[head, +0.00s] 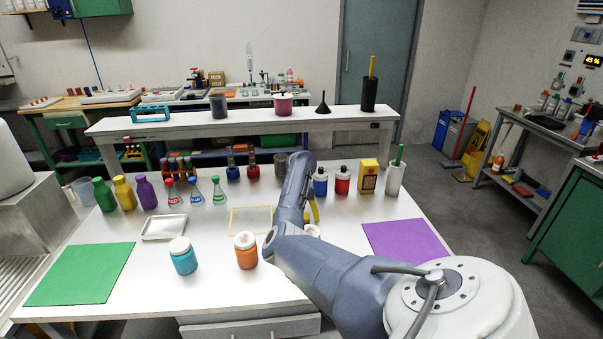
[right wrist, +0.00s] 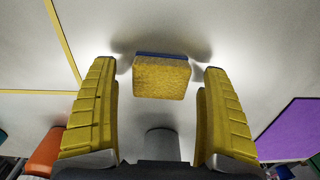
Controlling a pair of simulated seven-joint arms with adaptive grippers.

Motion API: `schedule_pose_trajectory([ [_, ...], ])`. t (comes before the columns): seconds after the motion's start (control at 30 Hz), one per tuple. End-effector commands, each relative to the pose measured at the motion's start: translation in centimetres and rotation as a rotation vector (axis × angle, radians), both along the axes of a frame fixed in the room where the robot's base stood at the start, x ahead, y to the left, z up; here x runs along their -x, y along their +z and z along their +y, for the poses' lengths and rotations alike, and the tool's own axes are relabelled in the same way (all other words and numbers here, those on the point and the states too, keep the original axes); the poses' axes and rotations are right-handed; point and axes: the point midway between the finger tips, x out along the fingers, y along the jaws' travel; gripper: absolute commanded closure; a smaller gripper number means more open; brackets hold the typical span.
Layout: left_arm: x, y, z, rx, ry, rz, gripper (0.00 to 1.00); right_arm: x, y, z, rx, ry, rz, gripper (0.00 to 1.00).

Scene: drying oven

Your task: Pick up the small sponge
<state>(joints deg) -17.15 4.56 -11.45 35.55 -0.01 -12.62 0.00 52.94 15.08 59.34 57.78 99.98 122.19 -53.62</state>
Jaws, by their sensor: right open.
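The small sponge (right wrist: 162,77) is a yellow block with a blue layer along its far edge. In the right wrist view it sits on the white table between and just ahead of my right fingertips, with a gap on both sides. My right gripper (right wrist: 158,68) has yellow fingers spread apart and holds nothing. My left gripper is in neither view.
Blue (head: 320,182) and red (head: 342,181) bottles stand behind. A tray (head: 163,238) lies left.

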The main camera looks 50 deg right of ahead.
Motion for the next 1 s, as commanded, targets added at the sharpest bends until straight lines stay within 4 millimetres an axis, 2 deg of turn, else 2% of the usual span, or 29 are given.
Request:
schedule_pose_trajectory([
  [0.37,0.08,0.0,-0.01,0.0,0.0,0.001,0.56,0.01,-0.55,-0.02,0.001,0.0,-0.001,0.18],
  [0.73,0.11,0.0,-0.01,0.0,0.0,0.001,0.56,0.01,-0.54,-0.02,0.001,0.0,-0.001,0.61],
  [1.0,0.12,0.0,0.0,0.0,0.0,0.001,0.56,0.01,-0.54,-0.02,0.001,0.0,-0.001,0.61],
])
